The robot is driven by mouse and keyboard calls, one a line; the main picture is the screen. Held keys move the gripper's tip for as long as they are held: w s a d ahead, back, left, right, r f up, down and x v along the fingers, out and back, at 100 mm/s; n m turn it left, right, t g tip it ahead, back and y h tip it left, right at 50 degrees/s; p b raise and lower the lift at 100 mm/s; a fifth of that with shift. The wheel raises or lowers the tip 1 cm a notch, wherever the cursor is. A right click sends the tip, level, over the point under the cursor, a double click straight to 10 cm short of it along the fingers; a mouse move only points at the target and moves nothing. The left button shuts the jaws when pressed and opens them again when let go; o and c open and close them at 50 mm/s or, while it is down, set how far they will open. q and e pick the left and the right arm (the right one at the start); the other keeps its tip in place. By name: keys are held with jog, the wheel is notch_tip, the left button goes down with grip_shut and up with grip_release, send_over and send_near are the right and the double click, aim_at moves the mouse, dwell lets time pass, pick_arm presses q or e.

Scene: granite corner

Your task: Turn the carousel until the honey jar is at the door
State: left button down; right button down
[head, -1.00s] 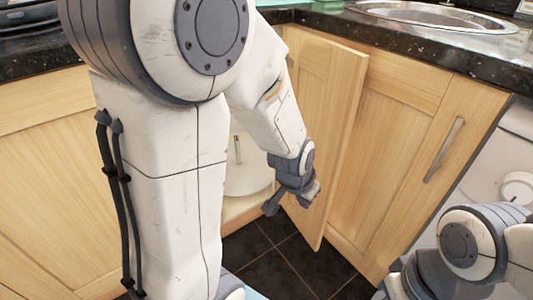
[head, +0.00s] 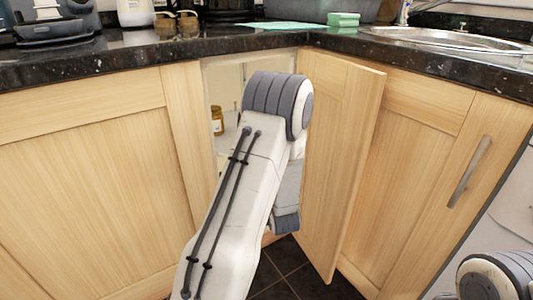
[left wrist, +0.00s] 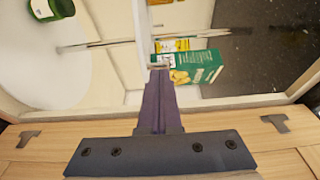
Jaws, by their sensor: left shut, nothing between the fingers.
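An amber jar with a yellowish lid (head: 217,121), which looks like the honey jar, stands inside the corner cabinet at the left of its opening; its label is too small to read. The pale round carousel (left wrist: 45,65) shows in the left wrist view, with a green container (left wrist: 52,8) at its upper edge. My left gripper (left wrist: 160,66) is shut and empty inside the cabinet. A green box with yellow pictures (left wrist: 198,67) appears right beside its fingertips; I cannot tell whether they touch. In the head view my left arm hides that gripper and most of the carousel.
The cabinet door (head: 345,165) stands open to the right of my left arm. A dark granite counter (head: 120,50) runs above. A metal pole (left wrist: 100,44) crosses the left wrist view. Dark floor tiles (head: 290,270) lie below.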

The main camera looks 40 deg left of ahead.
pick_arm(q)
jog(key=shift+b+x, duration=0.5)
jog(key=shift+x, duration=4.4)
jog(key=shift+w+d+n+g+y+p, duration=0.4)
jog(key=shift+w+d+n+g+p, duration=0.15)
jog(key=shift+w+d, duration=0.7)
jog(key=shift+w+d+n+g+y+p, duration=0.15)
jog(key=shift+w+d+n+g+p, duration=0.1)
jog(key=shift+w, duration=0.35)
jog(key=shift+w+d+n+g+y+p, duration=0.1)
jog(key=shift+w+d+g+y+p, duration=0.1)
jog(key=shift+w, duration=0.45)
jog(key=s+p+v, duration=0.1)
jog(key=p+v, duration=0.3)
jog(key=v, duration=0.6)
jog(key=shift+a, duration=0.25)
